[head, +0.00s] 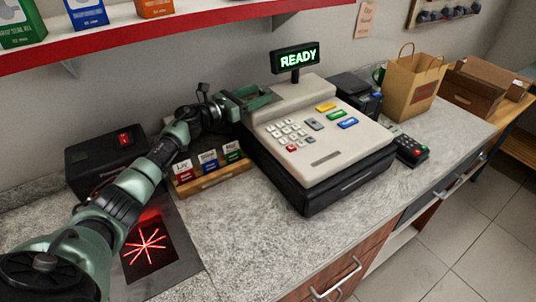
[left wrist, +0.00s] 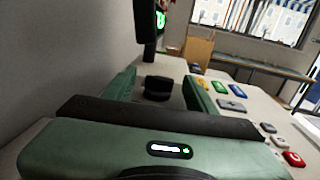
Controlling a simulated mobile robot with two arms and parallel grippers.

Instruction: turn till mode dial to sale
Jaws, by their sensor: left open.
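The till (head: 325,160) is beige on a black drawer base, and its pole display (head: 296,57) reads READY in green. The mode dial (left wrist: 158,88) is a short black knob in the left wrist view. My left gripper (head: 257,98) is at the till's upper left side. It is open, with one green finger on each side of the dial and a visible gap to each. The dial is hidden by the gripper in the head view. Its pointer and mode labels cannot be made out. My right gripper is not in view.
A wooden holder with small cards (head: 208,172), a black box with a red switch (head: 104,160) and a red-lit scanner plate (head: 148,250) lie left of the till. A card reader (head: 408,149) and paper bag (head: 411,85) stand right. A red-edged shelf (head: 170,30) hangs above.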

